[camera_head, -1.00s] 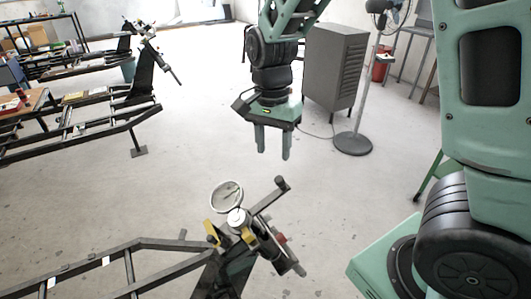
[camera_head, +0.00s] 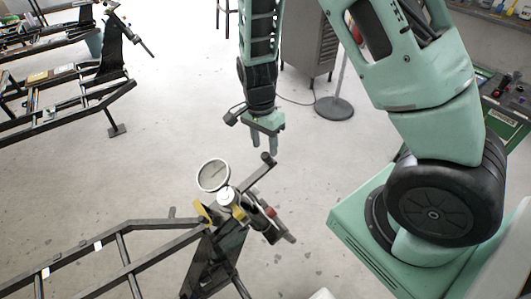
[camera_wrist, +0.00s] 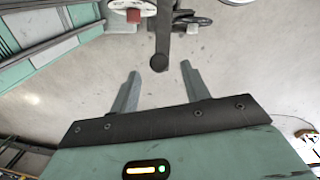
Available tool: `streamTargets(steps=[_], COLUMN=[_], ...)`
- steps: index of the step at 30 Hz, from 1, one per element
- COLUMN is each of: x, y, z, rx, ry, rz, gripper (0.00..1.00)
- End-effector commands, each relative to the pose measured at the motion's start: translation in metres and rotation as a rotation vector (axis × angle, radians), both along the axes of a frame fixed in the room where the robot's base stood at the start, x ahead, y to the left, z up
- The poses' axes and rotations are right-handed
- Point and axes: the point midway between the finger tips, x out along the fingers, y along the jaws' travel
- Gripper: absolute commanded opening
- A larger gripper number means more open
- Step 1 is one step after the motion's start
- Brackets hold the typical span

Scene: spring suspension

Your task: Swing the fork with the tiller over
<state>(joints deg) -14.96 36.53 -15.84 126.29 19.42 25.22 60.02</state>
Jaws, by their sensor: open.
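The fork assembly (camera_head: 240,207) stands at the end of a black frame in the lower middle of the head view. The tiller (camera_head: 256,172) is a dark bar that rises to the right from the fork and ends in a round knob. My gripper (camera_head: 262,146) hangs fingers down just above the knob, open and empty. In the wrist view the tiller (camera_wrist: 164,35) reaches down from the top, and its knob end lies just beyond and between my two open fingers (camera_wrist: 158,80). I see no contact.
The black ladder-like frame (camera_head: 125,262) extends left from the fork. More frames (camera_head: 75,100) stand at the upper left. A grey cabinet (camera_head: 307,45) and a round stand base (camera_head: 334,108) are behind my gripper. The floor between is open.

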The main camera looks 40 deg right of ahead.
Motion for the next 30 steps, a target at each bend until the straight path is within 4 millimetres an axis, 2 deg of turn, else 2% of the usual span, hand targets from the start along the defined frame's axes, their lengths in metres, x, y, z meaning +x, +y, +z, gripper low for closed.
streamTargets(steps=[3,9,20,25,30], x=[-0.003,-0.004,-0.004,-0.004,-0.004], y=[-0.001,-0.001,-0.001,-0.001,-0.001], z=[-0.02,-0.04,-0.045,-0.045,-0.045], rx=[0.0,0.001,0.0,0.0,0.0], ry=[0.004,0.001,-0.001,-0.001,-0.002], rz=[-0.002,0.0,0.0,0.001,-0.001], gripper=[0.46,0.46,0.46,0.02,0.0])
